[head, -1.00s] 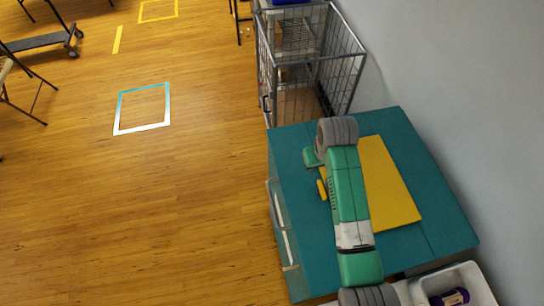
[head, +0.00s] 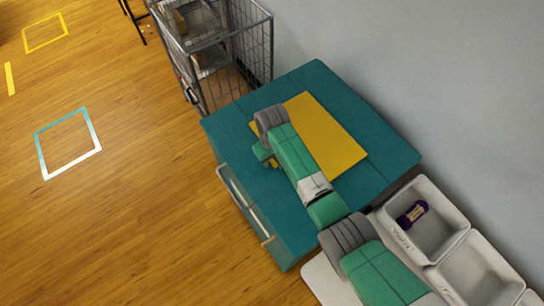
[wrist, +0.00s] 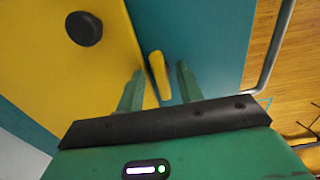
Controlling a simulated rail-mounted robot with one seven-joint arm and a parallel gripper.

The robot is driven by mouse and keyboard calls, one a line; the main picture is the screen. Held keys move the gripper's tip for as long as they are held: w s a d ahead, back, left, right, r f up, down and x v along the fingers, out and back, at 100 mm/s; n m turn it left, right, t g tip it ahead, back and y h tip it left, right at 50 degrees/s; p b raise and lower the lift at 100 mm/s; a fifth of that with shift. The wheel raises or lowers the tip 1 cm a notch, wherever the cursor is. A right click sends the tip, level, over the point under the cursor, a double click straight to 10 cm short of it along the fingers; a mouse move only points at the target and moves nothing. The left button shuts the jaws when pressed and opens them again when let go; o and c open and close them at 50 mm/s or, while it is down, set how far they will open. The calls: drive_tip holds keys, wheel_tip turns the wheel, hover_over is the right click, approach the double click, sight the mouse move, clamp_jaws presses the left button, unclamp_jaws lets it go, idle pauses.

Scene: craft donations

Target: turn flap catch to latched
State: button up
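The yellow flap (head: 322,135) lies flat on top of the teal cabinet (head: 385,150); it also shows in the wrist view (wrist: 50,65) with a round black knob (wrist: 84,28). The flap catch, a small yellow bar (wrist: 158,75), sits beside the flap's edge on the teal top, roughly in line with that edge. My gripper (wrist: 160,70) is open, one green finger on each side of the catch. Gaps show between the fingers and the bar. In the head view my gripper (head: 263,153) is over the cabinet's left part, and the catch is mostly hidden.
A wire cage cart (head: 215,55) stands behind the cabinet. Pale bins (head: 470,225) stand at front right, one holding a purple item (head: 412,214). A grey wall (head: 400,70) is close on the right. A rail handle (head: 245,205) runs along the cabinet's left side. Open floor lies left.

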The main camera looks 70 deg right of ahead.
drive_tip(key=shift+c, duration=0.3)
clamp_jaws()
drive_tip(key=shift+m, duration=0.3)
drive_tip(key=m+p, duration=0.1)
drive_tip(key=m, duration=0.2)
drive_tip(key=shift+w+a+r+p, duration=0.1)
drive_tip(key=shift+w+a+p, duration=0.05)
drive_tip(key=shift+p, duration=0.2)
drive_tip(key=m+p, duration=0.1)
drive_tip(key=m, duration=0.4)
drive_tip(key=shift+w+m, duration=0.15)
drive_tip(key=shift+m, duration=0.15)
drive_tip(key=m, duration=0.4)
drive_tip(key=shift+w, duration=0.1)
drive_tip(key=shift+w+m, duration=0.1)
drive_tip(key=shift+m, duration=2.4)
